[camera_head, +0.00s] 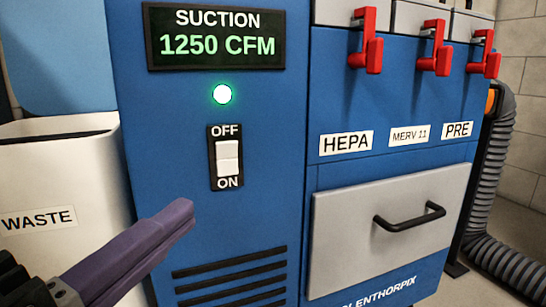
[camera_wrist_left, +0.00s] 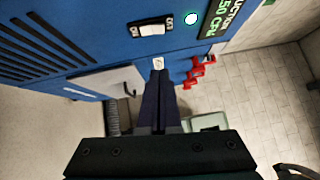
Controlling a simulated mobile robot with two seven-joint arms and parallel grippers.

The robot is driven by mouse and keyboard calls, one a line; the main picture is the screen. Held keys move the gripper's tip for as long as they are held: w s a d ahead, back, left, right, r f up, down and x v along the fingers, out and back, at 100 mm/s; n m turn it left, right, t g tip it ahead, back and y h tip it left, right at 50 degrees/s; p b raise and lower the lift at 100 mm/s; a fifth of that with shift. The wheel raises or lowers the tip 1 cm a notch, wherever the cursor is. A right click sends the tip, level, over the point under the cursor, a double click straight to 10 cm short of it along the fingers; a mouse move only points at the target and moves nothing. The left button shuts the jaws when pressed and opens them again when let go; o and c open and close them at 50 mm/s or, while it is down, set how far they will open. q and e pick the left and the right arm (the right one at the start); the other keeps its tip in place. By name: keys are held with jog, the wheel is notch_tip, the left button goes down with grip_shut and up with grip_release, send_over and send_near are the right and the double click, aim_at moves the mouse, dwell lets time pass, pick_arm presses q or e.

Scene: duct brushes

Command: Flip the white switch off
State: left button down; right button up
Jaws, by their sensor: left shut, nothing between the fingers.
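The white switch (camera_head: 228,158) is a rocker in a black plate on the front of the blue suction cabinet, with OFF above it and ON below. It also shows in the left wrist view (camera_wrist_left: 152,29), turned sideways. I cannot tell for sure which way the rocker is pressed. My left gripper (camera_head: 187,211) is shut and empty, its purple fingers below and left of the switch, apart from it in the picture. In the left wrist view the closed fingers (camera_wrist_left: 158,78) point toward the cabinet. My right gripper is not clearly in view.
Above the switch are a lit green lamp (camera_head: 222,94) and a display (camera_head: 216,38) reading 1250 CFM. Vent slots (camera_head: 230,275) lie below. A white waste bin (camera_head: 60,180) stands left. Red latches (camera_head: 370,45) and a drawer handle (camera_head: 409,217) stick out at the right.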

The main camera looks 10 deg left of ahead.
aim_at(219, 163)
pick_arm(q)
jog(key=x, duration=0.3)
jog(key=a+x, duration=0.1)
jog(key=x, duration=0.3)
jog(key=a+x, duration=0.1)
jog(key=x, duration=0.2)
jog(key=shift+w+r+p, duration=0.2)
jog(key=shift+w+p, duration=0.1)
jog(key=shift+w, duration=0.25)
jog(key=shift+w+a, duration=0.25)
jog(key=shift+w, duration=0.05)
